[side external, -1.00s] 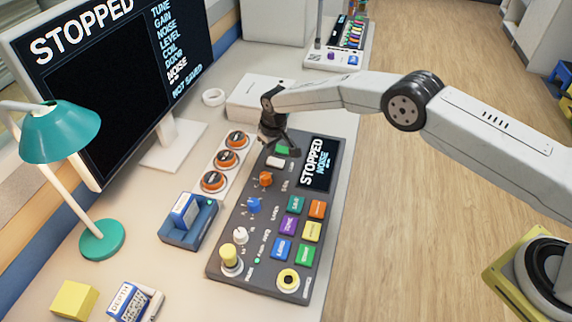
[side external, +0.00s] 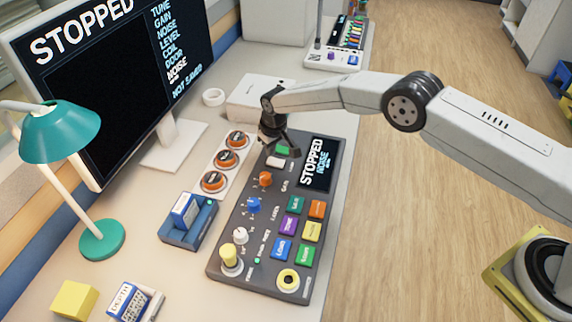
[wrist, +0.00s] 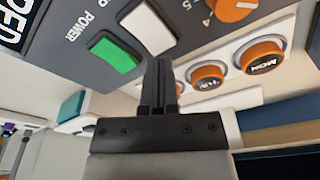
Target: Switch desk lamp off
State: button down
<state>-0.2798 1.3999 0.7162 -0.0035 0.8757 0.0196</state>
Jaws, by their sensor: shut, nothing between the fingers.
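The desk lamp (side external: 62,130) stands at the left in the side view, with a teal shade, a pale stem and a round teal base (side external: 102,241). I see no clear glow under the shade, and I cannot make out a switch on it. My gripper (side external: 289,150) is shut and empty at the far end of the grey console, well away from the lamp. Its fingertips (wrist: 158,63) are close to the green POWER switch (wrist: 114,54) and a white switch (wrist: 149,27); whether they touch is unclear. The lamp is not in the wrist view.
The grey console (side external: 214,268) carries knobs, coloured buttons and a screen reading STOPPED. Left of it are a strip of orange round caps (side external: 231,159), a blue holder (side external: 188,219) and a monitor (side external: 95,95). A yellow block (side external: 73,300) lies near the lamp base.

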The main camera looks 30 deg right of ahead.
aim_at(274, 160)
jog(key=shift+f, duration=1.15)
dwell(1.0)
jog(key=shift+r, duration=3.55)
jog(key=shift+d, duration=0.1)
jog(key=s+d+r+m, duration=0.2)
jog(key=s+d+r, duration=0.95)
jog(key=s, duration=0.25)
jog(key=s+d, duration=0.3)
jog(key=s, duration=0.7)
jog(key=s+d+r+m, duration=0.1)
jog(key=s+d, duration=0.2)
jog(key=s, duration=0.7)
jog(key=shift+s+d+r+t, duration=0.15)
jog(key=shift+s+t, duration=0.15)
jog(key=shift+t, duration=0.1)
